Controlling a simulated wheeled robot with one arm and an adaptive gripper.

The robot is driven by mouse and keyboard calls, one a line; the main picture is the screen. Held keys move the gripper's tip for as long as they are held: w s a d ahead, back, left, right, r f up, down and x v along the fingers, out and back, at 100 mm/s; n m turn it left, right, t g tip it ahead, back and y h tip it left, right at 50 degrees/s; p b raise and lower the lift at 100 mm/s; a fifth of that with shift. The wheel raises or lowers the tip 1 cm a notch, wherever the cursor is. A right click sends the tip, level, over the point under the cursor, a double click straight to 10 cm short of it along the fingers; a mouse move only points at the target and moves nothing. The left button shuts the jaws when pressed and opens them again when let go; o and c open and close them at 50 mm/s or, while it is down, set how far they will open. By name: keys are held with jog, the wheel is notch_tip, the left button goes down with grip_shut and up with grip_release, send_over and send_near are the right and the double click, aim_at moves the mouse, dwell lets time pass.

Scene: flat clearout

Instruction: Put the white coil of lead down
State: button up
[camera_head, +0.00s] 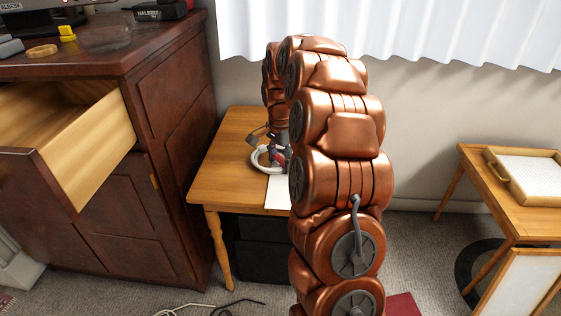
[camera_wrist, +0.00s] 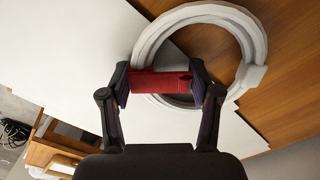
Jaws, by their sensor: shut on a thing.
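The white coil of lead (camera_head: 257,161) is at my gripper, low over the small wooden table (camera_head: 225,165). In the wrist view the coil (camera_wrist: 262,45) is a pale ring with a blocky end at its right. My gripper (camera_wrist: 160,82) is shut on a red piece (camera_wrist: 160,82) that lies across the coil's near side and looks like its band. The red piece hides part of the ring. I cannot tell whether the coil touches the table top. In the head view my arm hides the table's right part and some of the coil.
A white sheet (camera_head: 278,191) lies on the table beside and partly under the coil. A dark cabinet (camera_head: 175,110) with an open drawer (camera_head: 95,125) stands at left. A table with a tray (camera_head: 523,192) stands at right. Cables (camera_head: 210,308) lie on the carpet.

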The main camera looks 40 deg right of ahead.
jog(key=o, duration=1.6)
jog(key=shift+c, duration=0.2)
notch_tip(320, 180, up, 12)
jog(key=p, duration=0.3)
jog(key=s+a+f+n+g, duration=0.2)
jog(key=s+a+n, duration=0.7)
jog(key=s+a, duration=0.65)
jog(key=s+a+f+n+g, duration=0.1)
jog(key=s+a+n, duration=0.3)
jog(key=s, duration=0.6)
jog(key=s+a+f+n, duration=0.4)
jog(key=s+a, duration=0.1)
jog(key=s, duration=0.5)
jog(key=shift+f+g, duration=0.15)
jog(key=shift+g, duration=0.25)
